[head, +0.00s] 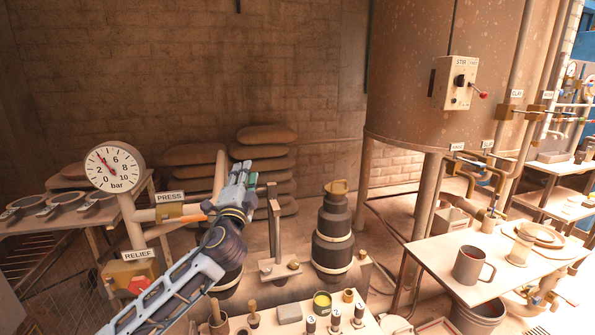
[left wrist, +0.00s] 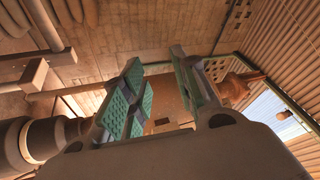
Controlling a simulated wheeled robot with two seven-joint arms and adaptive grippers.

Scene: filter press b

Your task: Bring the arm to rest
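My left arm (head: 165,295) comes in from the lower left of the head view and reaches up to the middle. My left gripper (head: 246,172) is raised above the bench, pointing up and away in front of the stacked sacks. In the left wrist view its two green-padded fingers (left wrist: 160,95) stand apart with a gap between them and nothing held. My right arm and gripper do not show in either view.
A gauge (head: 113,166), the PRESS label (head: 170,197) and the RELIEF label (head: 136,255) are left of the gripper. A dark pump-like cylinder (head: 333,245) stands right of it. Stacked sacks (head: 265,153) lie behind. A mug (head: 470,265) stands on the right table (head: 440,255).

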